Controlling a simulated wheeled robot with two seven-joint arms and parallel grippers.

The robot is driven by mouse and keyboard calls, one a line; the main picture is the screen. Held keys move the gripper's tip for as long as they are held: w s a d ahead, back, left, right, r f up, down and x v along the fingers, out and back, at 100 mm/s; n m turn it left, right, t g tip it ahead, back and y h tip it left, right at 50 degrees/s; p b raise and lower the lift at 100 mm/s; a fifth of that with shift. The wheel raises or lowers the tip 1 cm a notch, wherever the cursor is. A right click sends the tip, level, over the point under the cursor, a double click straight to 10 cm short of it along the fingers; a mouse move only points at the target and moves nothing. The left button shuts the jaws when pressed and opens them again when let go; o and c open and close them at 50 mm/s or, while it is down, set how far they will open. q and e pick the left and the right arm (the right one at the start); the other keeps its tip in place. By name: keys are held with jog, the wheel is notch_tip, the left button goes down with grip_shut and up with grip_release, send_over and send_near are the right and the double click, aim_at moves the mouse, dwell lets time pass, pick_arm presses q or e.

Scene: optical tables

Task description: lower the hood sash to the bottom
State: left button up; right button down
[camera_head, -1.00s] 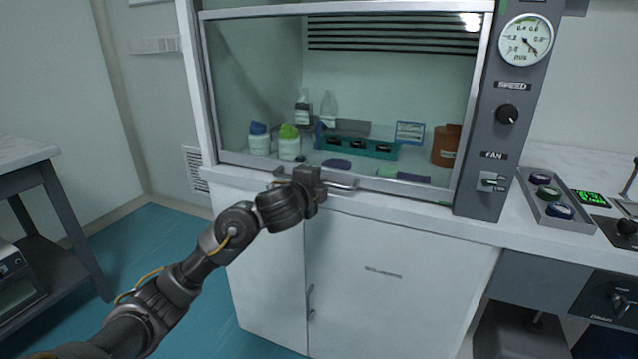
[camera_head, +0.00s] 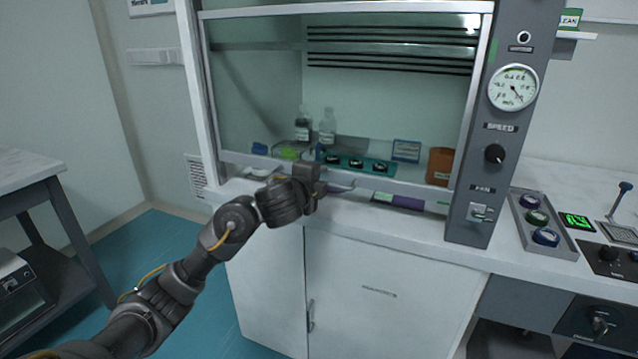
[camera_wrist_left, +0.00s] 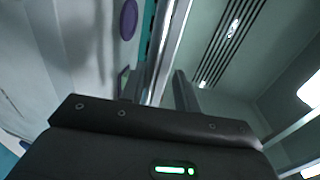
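The hood sash (camera_head: 415,185) is a glass pane with a pale metal bottom rail. The rail stands part-way up, a little above the hood's sill, with a gap beneath it. My left gripper (camera_head: 312,180) is at the sash handle (camera_head: 351,185), a bar on the front of the rail. In the left wrist view my two fingers (camera_wrist_left: 158,88) stand slightly apart, with the metal bar line running between them; they look shut on the handle. The exact contact is hidden. My right gripper is not in view.
Inside the hood are clear bottles (camera_head: 327,126), a teal rack (camera_head: 375,165) and a brown container (camera_head: 440,166). A purple item (camera_head: 407,202) lies near the sill, under the rail. The control column (camera_head: 487,120) borders the right; a tray (camera_head: 543,222) sits beyond it.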

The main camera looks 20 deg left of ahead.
pick_arm(q)
jog(key=p, duration=1.9)
send_near(327, 83)
jog(key=x, duration=0.5)
jog(key=shift+w, duration=0.1)
jog(key=shift+s+r+p, duration=0.2)
jog(key=shift+s+p, duration=0.25)
jog(key=shift+p, duration=0.05)
jog(key=p+v, duration=0.8)
jog(key=v, duration=0.3)
jog(key=shift+s+f, duration=0.15)
jog(key=shift+s, duration=0.1)
